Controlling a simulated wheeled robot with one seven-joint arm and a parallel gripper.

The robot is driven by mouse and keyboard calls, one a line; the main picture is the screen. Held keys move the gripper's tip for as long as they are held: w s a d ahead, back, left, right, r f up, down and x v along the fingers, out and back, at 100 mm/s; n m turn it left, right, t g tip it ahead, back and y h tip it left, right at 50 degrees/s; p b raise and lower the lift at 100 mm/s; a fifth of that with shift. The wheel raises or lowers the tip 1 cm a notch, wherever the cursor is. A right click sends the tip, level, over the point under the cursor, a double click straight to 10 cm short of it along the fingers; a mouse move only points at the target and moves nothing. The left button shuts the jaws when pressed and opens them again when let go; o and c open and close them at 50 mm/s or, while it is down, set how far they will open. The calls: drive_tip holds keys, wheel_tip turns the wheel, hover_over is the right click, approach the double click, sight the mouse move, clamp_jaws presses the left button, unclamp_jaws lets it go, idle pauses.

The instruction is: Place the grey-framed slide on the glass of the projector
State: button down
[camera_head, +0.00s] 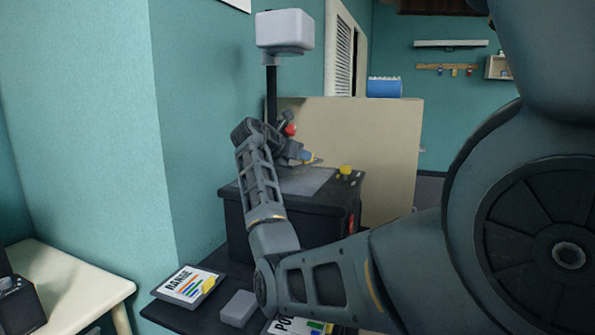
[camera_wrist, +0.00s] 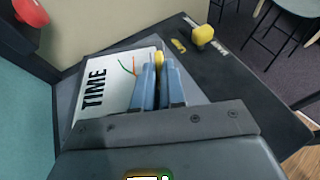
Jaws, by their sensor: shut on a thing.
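My gripper (camera_head: 311,160) is above the top of the dark box-shaped projector (camera_head: 285,222). In the wrist view its blue fingers (camera_wrist: 158,84) are close together, with a small yellow piece between their tips. They are shut on the slide marked TIME (camera_wrist: 118,84), a white sheet with a thin grey edge and coloured curves. The slide lies over the projector's grey glass (camera_wrist: 67,103); whether it touches the glass or hovers just above it is unclear. The fingers hide part of the slide. In the head view the glass (camera_head: 300,182) shows partly behind my arm.
The projector's post carries a pale head (camera_head: 285,32) above the glass. A red knob (camera_head: 290,130) and a yellow knob (camera_head: 345,170) stand near my gripper. A slide marked RANGE (camera_head: 187,285), a grey block (camera_head: 238,308) and another partly hidden slide (camera_head: 287,326) lie on the dark table.

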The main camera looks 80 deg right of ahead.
sight(292, 169)
drive_tip(key=shift+w+a+f, duration=0.1)
drive_tip(key=shift+w+f, duration=0.3)
drive_tip(key=shift+w, duration=0.25)
drive_tip(key=shift+f, duration=2)
drive_tip(key=c, duration=1.2)
unclamp_jaws()
drive_tip(key=shift+f, duration=0.1)
drive_tip(key=v, duration=1.2)
